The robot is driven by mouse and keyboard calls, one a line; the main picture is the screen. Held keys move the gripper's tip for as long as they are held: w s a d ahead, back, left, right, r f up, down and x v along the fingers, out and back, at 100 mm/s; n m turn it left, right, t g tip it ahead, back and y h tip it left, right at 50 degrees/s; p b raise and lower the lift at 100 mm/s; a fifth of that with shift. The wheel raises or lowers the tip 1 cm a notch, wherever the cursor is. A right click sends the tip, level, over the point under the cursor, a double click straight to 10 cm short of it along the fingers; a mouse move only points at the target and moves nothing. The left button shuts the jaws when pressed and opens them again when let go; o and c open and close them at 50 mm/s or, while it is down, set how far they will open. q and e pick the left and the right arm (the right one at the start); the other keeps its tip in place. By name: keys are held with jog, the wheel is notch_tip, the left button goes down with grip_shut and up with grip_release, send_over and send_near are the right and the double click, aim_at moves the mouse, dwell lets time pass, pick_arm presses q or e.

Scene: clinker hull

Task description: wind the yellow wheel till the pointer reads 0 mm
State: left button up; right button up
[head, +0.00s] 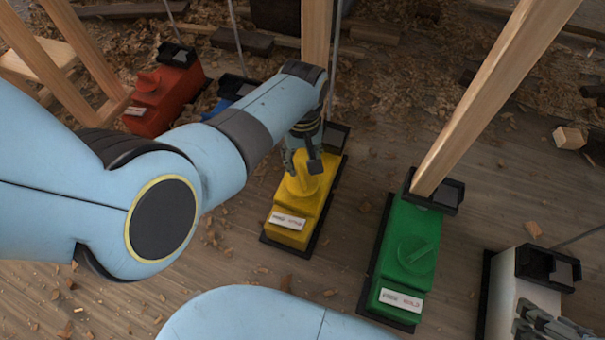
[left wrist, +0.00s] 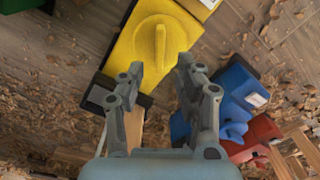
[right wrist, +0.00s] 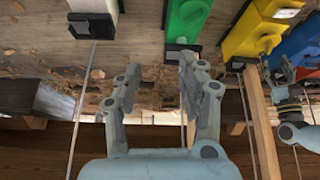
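The yellow box (head: 288,236) stands on the floor on a dark base. Its round yellow wheel (left wrist: 158,50) has a raised grip bar and shows beyond my left fingertips. My left gripper (head: 305,155) is over the wheel in the head view; the left wrist view shows its fingers (left wrist: 160,72) open and empty, with the bar ahead of the gap. I cannot tell whether they touch the wheel. A small white plate (head: 287,221) with red marks is on the box; its reading is too small to tell. My right gripper (right wrist: 157,75) is open and empty, near the white box.
A green box (head: 402,260) stands right of the yellow one, then a white box (head: 520,295). A red box (head: 165,95) and a partly hidden blue box (head: 228,92) stand to the left. Wooden posts (head: 500,90) rise from behind several boxes. Shavings litter the floor.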

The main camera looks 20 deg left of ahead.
aim_at(302, 175)
pick_arm(q)
notch_tip(302, 175, down, 4)
jog(key=shift+r+b, duration=0.1)
jog(key=shift+b, duration=1)
jog(key=shift+f+b, duration=0.35)
jog(key=shift+f, duration=0.5)
pick_arm(e)
notch_tip(302, 175, down, 5)
jog(key=t, duration=0.4)
jog(key=shift+a+r+t, duration=0.15)
jog(key=shift+r+t, duration=0.05)
jog(key=shift+t, duration=0.2)
pick_arm(q)
grip_shut()
